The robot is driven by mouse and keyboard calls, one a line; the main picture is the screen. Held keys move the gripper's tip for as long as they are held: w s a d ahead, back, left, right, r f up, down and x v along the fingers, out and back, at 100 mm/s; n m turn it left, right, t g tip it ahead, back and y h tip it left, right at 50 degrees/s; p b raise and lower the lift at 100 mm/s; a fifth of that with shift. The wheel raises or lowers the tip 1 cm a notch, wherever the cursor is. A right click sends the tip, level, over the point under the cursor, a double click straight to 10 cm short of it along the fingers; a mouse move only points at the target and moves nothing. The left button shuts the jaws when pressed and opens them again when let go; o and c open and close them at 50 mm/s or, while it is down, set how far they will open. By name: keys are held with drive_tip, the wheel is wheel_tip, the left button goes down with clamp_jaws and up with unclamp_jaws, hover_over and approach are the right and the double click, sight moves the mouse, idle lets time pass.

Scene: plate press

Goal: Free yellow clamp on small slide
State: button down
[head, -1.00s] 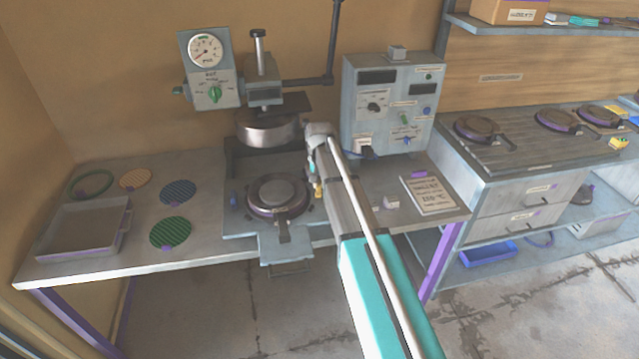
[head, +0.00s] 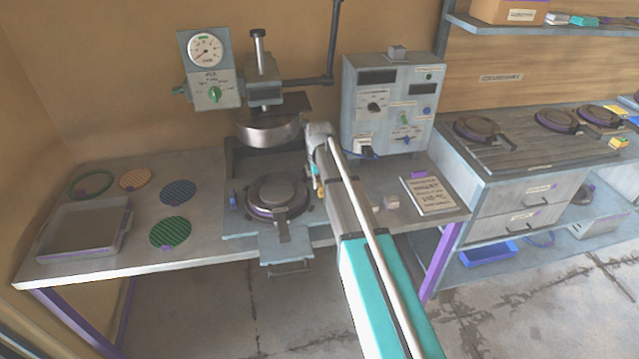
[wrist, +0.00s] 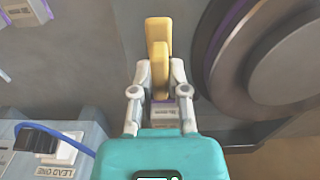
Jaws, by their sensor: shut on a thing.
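The yellow clamp (wrist: 157,42) stands between the fingers of my gripper (wrist: 156,95) in the wrist view. My gripper is shut on the clamp's yellow lever. In the head view my gripper (head: 317,186) is at the right side of the small slide (head: 287,252), and the arm covers most of the clamp. The plate's rim shows at the right of the wrist view, apart from my fingers. The clamp's foot is partly hidden by the fingers.
The press head (head: 268,128) hangs above and behind the plate. A control box (head: 388,110) stands behind my arm, and a sign (head: 428,195) lies to the right. A grey tray (head: 122,243) and several coloured discs lie at the left.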

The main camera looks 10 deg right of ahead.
drive_tip(key=c, duration=0.6)
unclamp_jaws()
drive_tip(key=shift+c, duration=0.2)
drive_tip(key=shift+m, duration=0.4)
drive_tip(key=m, duration=0.3)
drive_tip(key=shift+m, duration=0.3)
drive_tip(key=m, duration=0.4)
wheel_tip(320, 180, up, 14)
drive_tip(key=p, duration=1.4)
drive_tip(key=s+f+n+b, duration=0.4)
drive_tip(key=s, duration=0.9)
drive_tip(key=s+f+n+b, duration=0.4)
drive_tip(key=s+f+b, duration=0.1)
drive_tip(key=s, duration=0.8)
drive_tip(key=shift+f, duration=0.15)
